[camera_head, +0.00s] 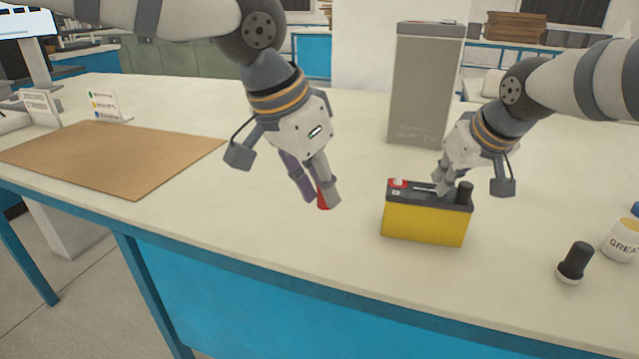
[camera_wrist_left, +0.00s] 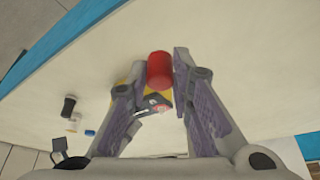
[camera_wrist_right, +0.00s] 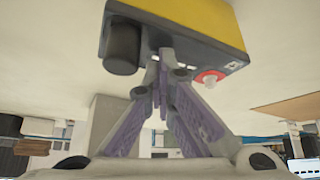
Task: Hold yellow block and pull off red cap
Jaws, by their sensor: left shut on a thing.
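The yellow block (camera_head: 425,222), a yellow battery with a dark top, stands upright on the table; it also shows in the right wrist view (camera_wrist_right: 190,15). My right gripper (camera_head: 441,190) is at the middle of its top, fingertips close together, seemingly shut on the thin handle there. A black cap (camera_head: 464,193) stands at its right end. A bare terminal with a red ring (camera_head: 398,183) shows at its left end. The red cap (camera_wrist_left: 160,70) is between the fingers of my left gripper (camera_head: 322,197), which is shut on it, above the table and left of the block, apart from it.
A tall grey box (camera_head: 422,85) stands behind the block. The table between board and block is clear.

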